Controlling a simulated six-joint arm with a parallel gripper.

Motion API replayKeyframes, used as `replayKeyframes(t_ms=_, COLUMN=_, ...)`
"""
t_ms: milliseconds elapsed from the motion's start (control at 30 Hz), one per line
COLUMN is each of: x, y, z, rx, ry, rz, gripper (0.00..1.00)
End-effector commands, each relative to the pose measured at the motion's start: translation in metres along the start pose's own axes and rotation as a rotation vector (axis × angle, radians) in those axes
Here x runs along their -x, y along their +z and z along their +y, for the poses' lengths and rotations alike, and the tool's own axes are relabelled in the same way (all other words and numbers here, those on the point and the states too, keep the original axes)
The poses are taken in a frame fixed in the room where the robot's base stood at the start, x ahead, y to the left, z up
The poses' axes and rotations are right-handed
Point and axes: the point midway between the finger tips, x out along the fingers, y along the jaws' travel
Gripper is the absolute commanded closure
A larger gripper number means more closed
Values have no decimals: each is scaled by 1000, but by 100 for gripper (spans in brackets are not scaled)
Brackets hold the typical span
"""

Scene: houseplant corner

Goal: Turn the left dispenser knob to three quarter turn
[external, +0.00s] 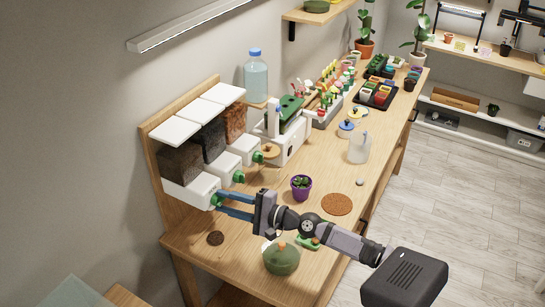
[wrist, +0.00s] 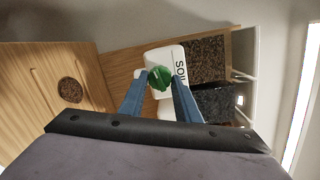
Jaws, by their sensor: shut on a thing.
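The dispenser stands at the left end of the bench, with three bins and a green knob low on the front of each. The left dispenser knob (external: 214,200) is on the nearest bin. In the wrist view the same green knob (wrist: 159,78) sits on the white front marked "SOIL". My gripper (external: 220,201) reaches it level from the right. Its two blue fingers (wrist: 160,82) lie on either side of the knob, shut on it. The knob's pale pointer edge shows, but its exact angle is hard to tell.
The middle knob (external: 238,176) and right knob (external: 258,157) are close behind.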

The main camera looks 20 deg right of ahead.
Motion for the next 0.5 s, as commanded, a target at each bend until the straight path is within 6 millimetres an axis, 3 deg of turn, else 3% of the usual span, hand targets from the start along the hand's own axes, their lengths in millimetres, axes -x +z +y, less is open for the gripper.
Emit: replayKeyframes(t_ms=500, x=0, y=-1, z=1, rx=-230, ry=-26, rz=-16, gripper=93)
